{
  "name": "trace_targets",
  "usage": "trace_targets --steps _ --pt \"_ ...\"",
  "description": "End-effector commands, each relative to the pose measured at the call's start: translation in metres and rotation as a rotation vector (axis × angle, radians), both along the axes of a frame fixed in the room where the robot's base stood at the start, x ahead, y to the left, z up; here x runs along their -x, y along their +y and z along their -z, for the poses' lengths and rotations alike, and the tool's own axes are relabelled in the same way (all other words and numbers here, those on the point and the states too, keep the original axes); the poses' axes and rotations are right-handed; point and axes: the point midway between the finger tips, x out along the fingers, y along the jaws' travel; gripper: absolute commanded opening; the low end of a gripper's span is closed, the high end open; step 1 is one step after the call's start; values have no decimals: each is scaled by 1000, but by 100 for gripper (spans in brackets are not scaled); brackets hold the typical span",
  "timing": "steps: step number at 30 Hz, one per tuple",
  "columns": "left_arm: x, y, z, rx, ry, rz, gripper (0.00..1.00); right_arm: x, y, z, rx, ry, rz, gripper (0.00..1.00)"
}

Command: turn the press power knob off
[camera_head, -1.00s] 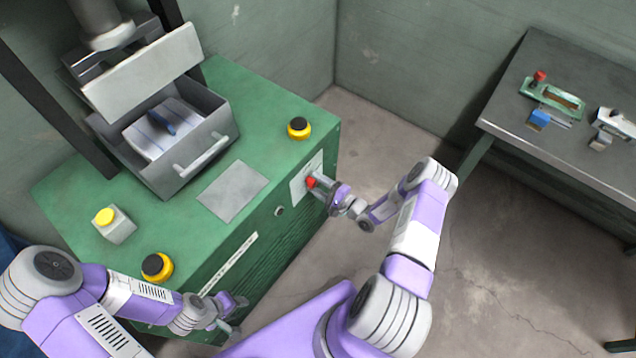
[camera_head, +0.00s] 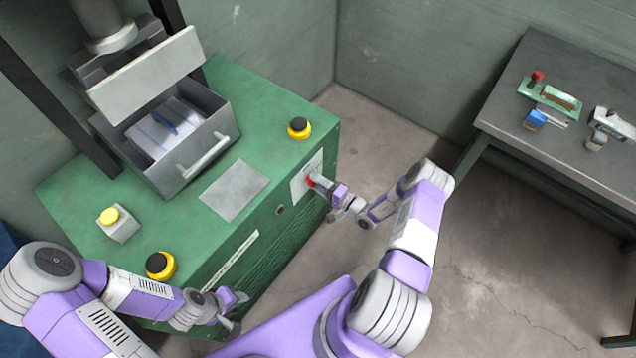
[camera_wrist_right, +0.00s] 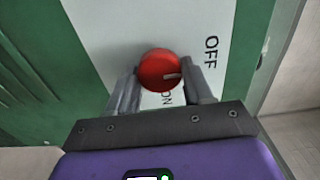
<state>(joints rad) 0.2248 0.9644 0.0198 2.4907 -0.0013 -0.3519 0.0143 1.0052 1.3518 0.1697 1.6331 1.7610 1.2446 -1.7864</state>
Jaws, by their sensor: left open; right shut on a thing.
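The red press power knob (camera_wrist_right: 159,66) sits on a white plate (camera_wrist_right: 108,28) marked OFF and ON. Its white pointer mark points right in the wrist view, between the two words. The knob also shows as a small red spot in the head view (camera_head: 311,181), on the green press's (camera_head: 262,92) side face. My right gripper (camera_wrist_right: 162,78) has one finger on each side of the knob and is shut on it. In the head view my right gripper (camera_head: 324,184) partly covers the plate. My left gripper (camera_head: 238,311) is open and empty beside the press's near side.
Two yellow-ringed black buttons (camera_head: 299,128) (camera_head: 160,265) and a yellow button on a grey box (camera_head: 118,223) are on the press top. A grey drawer (camera_head: 205,160) holds papers and a blue item. A workbench (camera_head: 510,120) with tools stands right. Bare floor lies between.

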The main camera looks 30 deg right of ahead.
Motion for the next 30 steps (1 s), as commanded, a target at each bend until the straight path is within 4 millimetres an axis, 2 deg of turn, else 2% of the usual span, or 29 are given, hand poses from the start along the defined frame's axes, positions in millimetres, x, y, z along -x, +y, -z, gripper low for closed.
trace_targets --steps 7,8,12,22,26,30 --pt "0 0 0 0 0 0 43 0 -1 1 4 1 0 20" --pt "0 0 0 0 0 0 43 0 -1 1 4 1 0 55" --pt "0 0 0 0 0 0 43 0 0 0 3 1 0 76" --pt "0 0 -1 0 0 0 43 3 -2 0 2 1 1 76" --pt "0 0 -4 0 0 0 43 18 -9 -1 1 2 3 76" --pt "0 0 -8 0 0 0 43 42 -19 -1 3 2 3 76"
